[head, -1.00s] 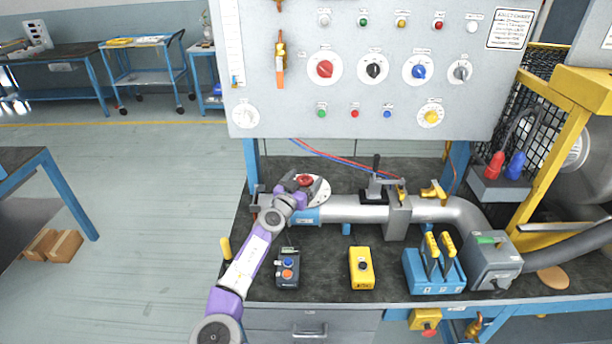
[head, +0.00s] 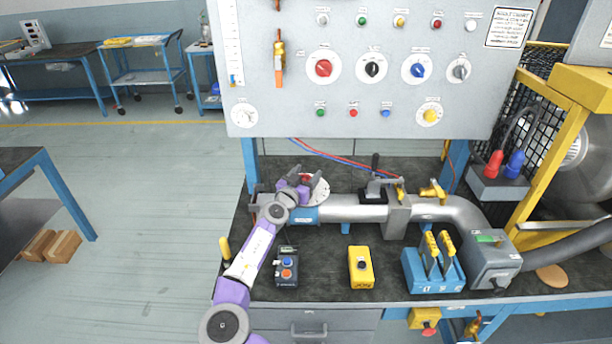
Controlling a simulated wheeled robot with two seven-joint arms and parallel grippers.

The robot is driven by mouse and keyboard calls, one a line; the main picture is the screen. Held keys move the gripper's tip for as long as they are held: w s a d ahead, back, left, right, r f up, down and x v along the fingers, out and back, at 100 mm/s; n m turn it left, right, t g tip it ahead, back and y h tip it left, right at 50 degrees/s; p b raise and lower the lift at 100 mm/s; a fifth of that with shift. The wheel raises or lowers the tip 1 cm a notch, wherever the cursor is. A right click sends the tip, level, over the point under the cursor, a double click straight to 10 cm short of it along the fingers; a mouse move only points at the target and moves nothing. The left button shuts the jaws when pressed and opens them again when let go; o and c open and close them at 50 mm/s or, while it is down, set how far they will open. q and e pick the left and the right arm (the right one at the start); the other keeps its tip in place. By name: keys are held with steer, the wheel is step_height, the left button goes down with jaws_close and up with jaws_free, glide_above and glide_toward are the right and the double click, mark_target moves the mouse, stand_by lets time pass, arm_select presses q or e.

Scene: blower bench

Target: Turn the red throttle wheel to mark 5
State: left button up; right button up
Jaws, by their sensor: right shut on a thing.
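The red throttle wheel (head: 308,177) sits on a round white dial plate (head: 320,188) on the bench, behind the left end of the grey pipe. My right gripper (head: 303,178) is shut on the red wheel. The gripper and its purple wrist cover much of the wheel and the left of the dial, so the marks and the wheel's setting cannot be read. My left gripper is not in view.
The grey pipe (head: 350,208) with a black-handled clamp (head: 375,187) runs to the right, close to my gripper. A two-button box (head: 287,267), a yellow box (head: 361,267) and a blue lever unit (head: 432,270) stand in front. An upright panel (head: 290,110) with knobs stands behind.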

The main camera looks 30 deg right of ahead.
steer(key=shift+t, duration=0.3)
steer(key=n+t+y, duration=0.2)
steer(key=y, duration=0.1)
steer(key=n+t+y+p, duration=0.1)
steer(key=n+t+y, duration=0.2)
steer(key=shift+w+a, duration=0.15)
steer(key=shift+w, duration=0.05)
steer(key=n+t+y, duration=0.1)
steer(key=n+y, duration=0.1)
steer(key=y, duration=0.1)
steer(key=n+t+y+b, duration=0.1)
steer(key=n+y, duration=0.1)
steer(key=shift+a+r+y, duration=0.1)
steer(key=shift+a+y, duration=0.1)
steer(key=shift+y, duration=0.2)
steer(key=n+y, duration=0.1)
steer(key=y, duration=0.1)
steer(key=shift+w+a+n+y, duration=0.1)
steer(key=shift+n+y, duration=0.2)
steer(key=shift+n, duration=0.1)
steer(key=n+y, duration=0.1)
steer(key=n+y+p, duration=0.1)
steer(key=y, duration=0.1)
steer(key=n+y+p, duration=0.1)
steer(key=y, duration=0.1)
steer(key=shift+a, duration=0.3)
steer(key=shift+a+n+g+y+p, duration=0.25)
steer(key=shift+n+g+y+p, duration=0.35)
steer(key=shift+n+y+p, duration=0.7)
steer(key=shift+y, duration=0.3)
